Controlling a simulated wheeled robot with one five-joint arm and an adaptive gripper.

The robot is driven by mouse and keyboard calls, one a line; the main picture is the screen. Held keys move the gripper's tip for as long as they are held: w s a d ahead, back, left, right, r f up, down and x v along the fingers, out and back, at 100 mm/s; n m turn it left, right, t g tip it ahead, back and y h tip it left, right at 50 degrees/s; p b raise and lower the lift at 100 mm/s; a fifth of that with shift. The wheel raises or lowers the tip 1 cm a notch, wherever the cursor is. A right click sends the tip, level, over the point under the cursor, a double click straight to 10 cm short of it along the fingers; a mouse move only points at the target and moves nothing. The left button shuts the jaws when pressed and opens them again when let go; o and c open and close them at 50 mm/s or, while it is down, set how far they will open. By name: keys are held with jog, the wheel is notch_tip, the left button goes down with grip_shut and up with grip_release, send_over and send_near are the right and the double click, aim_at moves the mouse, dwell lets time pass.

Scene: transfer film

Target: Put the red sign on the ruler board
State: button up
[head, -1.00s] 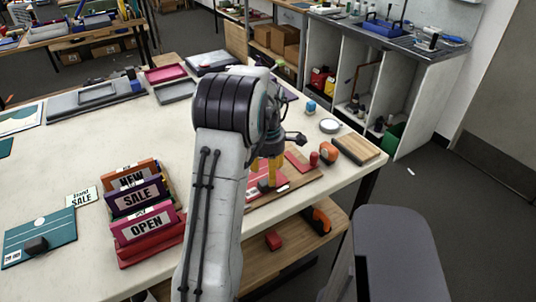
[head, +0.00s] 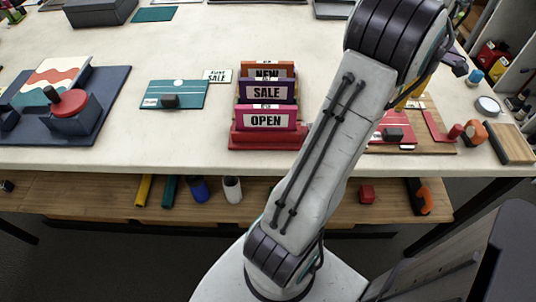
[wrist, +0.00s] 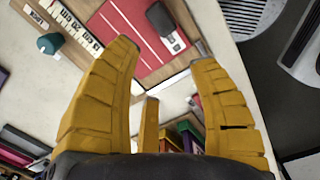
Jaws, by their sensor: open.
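A rack holds upright signs: an orange NEW sign (head: 267,69), a purple SALE sign (head: 268,91) and a pinkish-red OPEN sign (head: 266,118), above a red base (head: 250,140). A flat red panel (wrist: 118,38) with a dark block on it lies on wood; it also shows in the head view (head: 379,141). A ruler strip (wrist: 72,22) runs beside it in the wrist view. My gripper (wrist: 166,50) is open, its yellow fingers apart with nothing held between them. In the head view my arm hides most of it.
A teal panel (head: 190,93) with a dark block lies left of the rack. A navy board (head: 108,110) with a red knob is farther left. An orange-and-black item (head: 475,131) and a wooden block (head: 512,143) sit right. A lower shelf (head: 320,204) holds several items.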

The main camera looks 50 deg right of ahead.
jog(key=w+a+r+m+t+h, duration=0.1)
jog(key=w+a+r, duration=0.1)
jog(key=w+a, duration=0.9)
jog(key=w+a+r+m, duration=0.1)
jog(key=w+a+r, duration=0.1)
jog(key=w+a, duration=0.8)
jog(key=s+a+f+m+t, duration=0.1)
jog(key=s+a+f, duration=0.1)
jog(key=a, duration=0.9)
jog(key=s+a+f+m+t+y, duration=0.1)
jog(key=a+f, duration=0.1)
jog(key=a, duration=1)
jog(key=shift+s+a+f+t, duration=0.2)
jog(key=shift+s+f+t, duration=0.1)
jog(key=shift+s+f, duration=0.1)
jog(key=shift+d, duration=0.15)
